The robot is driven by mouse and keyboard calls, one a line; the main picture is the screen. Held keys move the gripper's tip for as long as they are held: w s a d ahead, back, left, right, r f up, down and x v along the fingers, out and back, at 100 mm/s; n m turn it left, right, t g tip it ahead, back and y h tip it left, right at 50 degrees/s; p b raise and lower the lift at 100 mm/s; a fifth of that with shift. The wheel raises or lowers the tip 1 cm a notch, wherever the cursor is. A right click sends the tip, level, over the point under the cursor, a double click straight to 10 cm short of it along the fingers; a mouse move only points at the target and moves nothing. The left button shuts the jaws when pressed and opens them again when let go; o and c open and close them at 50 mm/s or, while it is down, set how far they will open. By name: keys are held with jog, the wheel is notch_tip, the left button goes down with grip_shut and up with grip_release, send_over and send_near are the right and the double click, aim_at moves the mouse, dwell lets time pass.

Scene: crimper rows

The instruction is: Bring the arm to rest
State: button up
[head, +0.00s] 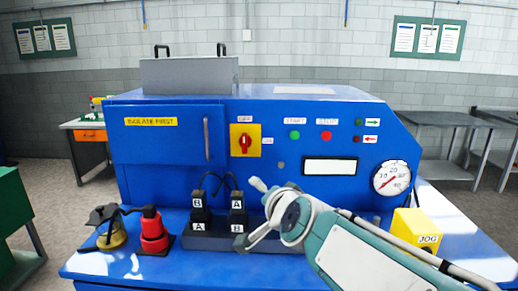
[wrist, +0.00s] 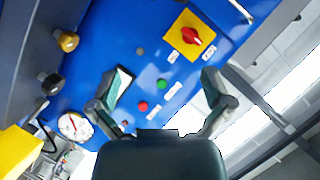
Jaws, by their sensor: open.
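My arm reaches in from the lower right of the head view, over the front ledge of a blue machine (head: 280,120). My gripper (head: 252,212) is in front of the machine's lower face, its fingers spread apart and pointing left. In the wrist view my gripper (wrist: 163,78) is open, with nothing between the fingers. The machine's panel fills the background there, tilted, with the red rotary knob (wrist: 191,36) on its yellow plate beyond the fingers. My gripper hides part of a dark block row on the ledge.
Black lettered blocks (head: 198,212) stand just left of my gripper. A red device (head: 152,232) and a yellow-based one (head: 111,236) sit at the ledge's left. A yellow JOG box (head: 418,230) stands right, beside my arm. A gauge (head: 391,178) is on the panel.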

jog(key=s+d+f+n+g+h, duration=0.2)
jog(key=s+d+f, duration=0.5)
jog(key=s, duration=0.4)
jog(key=s+d+f+n+g+h, duration=0.2)
jog(key=s+d+f+n+g, duration=0.3)
jog(key=s, duration=0.7)
notch_tip(320, 180, down, 3)
jog(key=shift+d+r+g+h, duration=0.15)
jog(key=shift+d+g+h, duration=0.15)
jog(key=shift+d+g, duration=0.55)
